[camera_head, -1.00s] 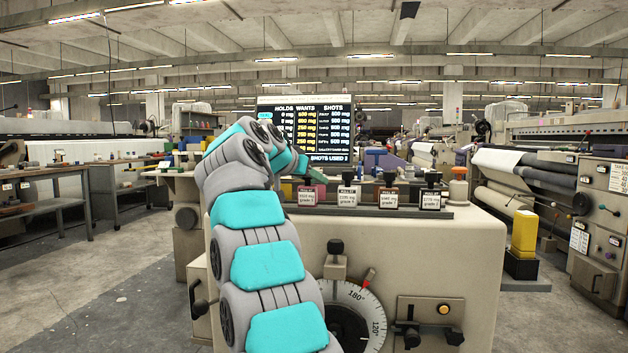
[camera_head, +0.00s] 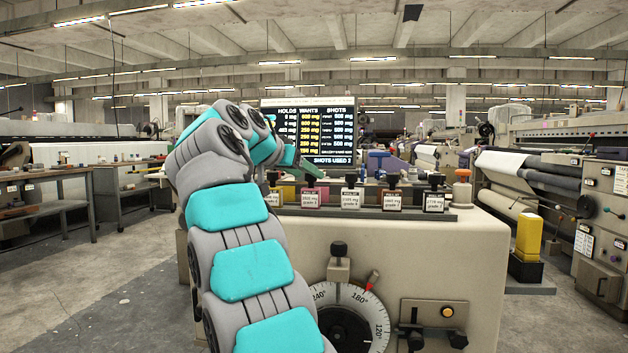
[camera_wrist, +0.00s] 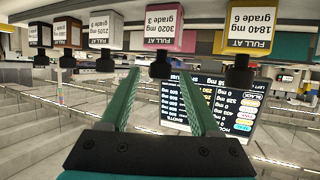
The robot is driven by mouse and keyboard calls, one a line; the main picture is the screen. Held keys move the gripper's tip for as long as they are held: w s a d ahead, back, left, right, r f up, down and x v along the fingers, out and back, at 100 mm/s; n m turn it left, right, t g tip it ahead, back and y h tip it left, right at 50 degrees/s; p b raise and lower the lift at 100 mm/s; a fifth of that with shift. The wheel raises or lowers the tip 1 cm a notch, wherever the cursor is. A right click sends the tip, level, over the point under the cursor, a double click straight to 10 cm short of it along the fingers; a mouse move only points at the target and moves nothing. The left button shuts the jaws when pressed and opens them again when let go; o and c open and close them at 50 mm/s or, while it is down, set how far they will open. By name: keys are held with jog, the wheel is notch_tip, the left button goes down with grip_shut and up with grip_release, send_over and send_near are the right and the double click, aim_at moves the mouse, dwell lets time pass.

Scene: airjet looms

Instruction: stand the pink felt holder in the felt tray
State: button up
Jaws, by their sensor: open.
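The pink felt holder (camera_head: 312,197) stands in the row of holders on the machine top, with a white label on its front and a dark knob above it. It also shows in the wrist view (camera_wrist: 170,35), upside down, labelled grade 3. My gripper (camera_wrist: 158,78) is open and empty, its two green fingers spread below the pink holder in that picture and apart from it. In the head view one green finger (camera_head: 312,168) shows just above and behind the row. My arm hides part of the machine top on the left. I cannot pick out the felt tray.
A yellow holder (camera_wrist: 261,35) stands beside the pink one, and several pale or dark ones stand on its other side. A lit display board (camera_head: 318,130) rises behind. An orange-and-white spool (camera_head: 462,188) stands at the row's right end. A dial (camera_head: 345,325) is on the machine front.

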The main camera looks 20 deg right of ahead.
jog(key=v, duration=0.5)
jog(key=shift+s+a+r, duration=0.1)
jog(key=shift+s+a, duration=0.1)
